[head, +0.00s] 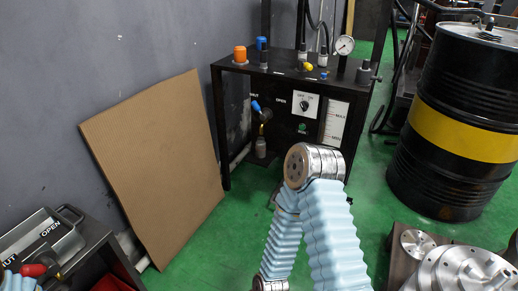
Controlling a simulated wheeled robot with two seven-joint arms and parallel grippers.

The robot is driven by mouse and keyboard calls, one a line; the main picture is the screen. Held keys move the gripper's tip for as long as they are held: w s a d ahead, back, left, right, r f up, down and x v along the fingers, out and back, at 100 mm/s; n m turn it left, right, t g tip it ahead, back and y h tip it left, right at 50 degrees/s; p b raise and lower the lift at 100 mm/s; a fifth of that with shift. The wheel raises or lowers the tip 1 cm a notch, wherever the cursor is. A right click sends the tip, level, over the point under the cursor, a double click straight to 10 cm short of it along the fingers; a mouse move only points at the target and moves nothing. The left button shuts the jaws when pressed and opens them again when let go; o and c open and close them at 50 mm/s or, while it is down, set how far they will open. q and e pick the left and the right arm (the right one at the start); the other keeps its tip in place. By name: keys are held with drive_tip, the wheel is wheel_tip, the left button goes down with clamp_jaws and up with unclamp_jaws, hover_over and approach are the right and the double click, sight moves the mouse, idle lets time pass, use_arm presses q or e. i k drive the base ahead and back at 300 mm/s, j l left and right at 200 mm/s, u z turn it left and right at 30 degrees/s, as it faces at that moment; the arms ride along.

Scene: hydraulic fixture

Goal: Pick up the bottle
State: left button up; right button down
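I cannot make out a clear bottle in the head view. A small grey, bottle-like part (261,147) hangs upright under a valve with a blue handle inside the black hydraulic fixture (292,70), but I cannot tell if it is the bottle. One of my arms, with light blue ribbed sleeves and a silver joint, rises from the bottom centre in front of the fixture. Neither of my grippers shows, so their hold is hidden.
A brown board (155,165) leans against the grey wall. A black and yellow drum (459,120) stands at the right. Round metal parts (465,268) sit at the lower right. A dark cabinet (85,262) with a grey case (45,236) is lower left. Green floor shows between.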

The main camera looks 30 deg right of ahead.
sight(261, 144)
drive_tip(key=i+l+z, duration=0.15)
drive_tip(key=i+z, duration=0.2)
drive_tip(key=i, duration=0.15)
drive_tip(key=i+z, duration=0.35)
drive_tip(key=i, duration=0.15)
